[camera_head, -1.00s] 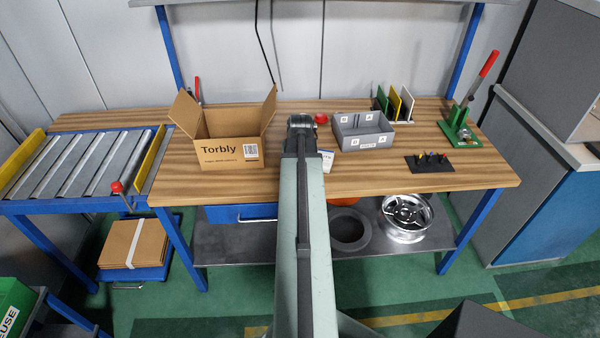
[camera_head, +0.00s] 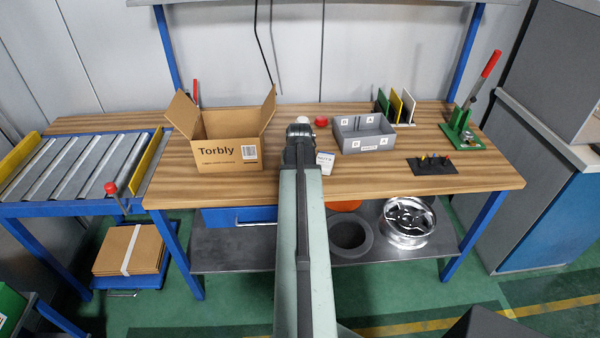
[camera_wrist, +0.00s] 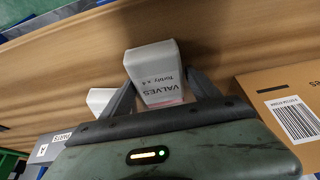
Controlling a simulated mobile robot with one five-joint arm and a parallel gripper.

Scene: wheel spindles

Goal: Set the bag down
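A white bag (camera_wrist: 152,62) printed "VALVES Torbly x 4" is between the two fingers of my gripper (camera_wrist: 160,83) in the wrist view, with a finger against each side. The gripper appears shut on it. In the head view, my gripper (camera_head: 299,136) is over the middle of the workbench (camera_head: 225,187), right of the carton. Only a white tip of the bag (camera_head: 303,120) shows beyond it; the arm hides the rest. I cannot tell whether the bag touches the wood.
An open Torbly carton (camera_head: 226,152) stands left of the gripper. Another white labelled packet (camera_head: 325,162) is close on the right. Bare wood lies in front.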

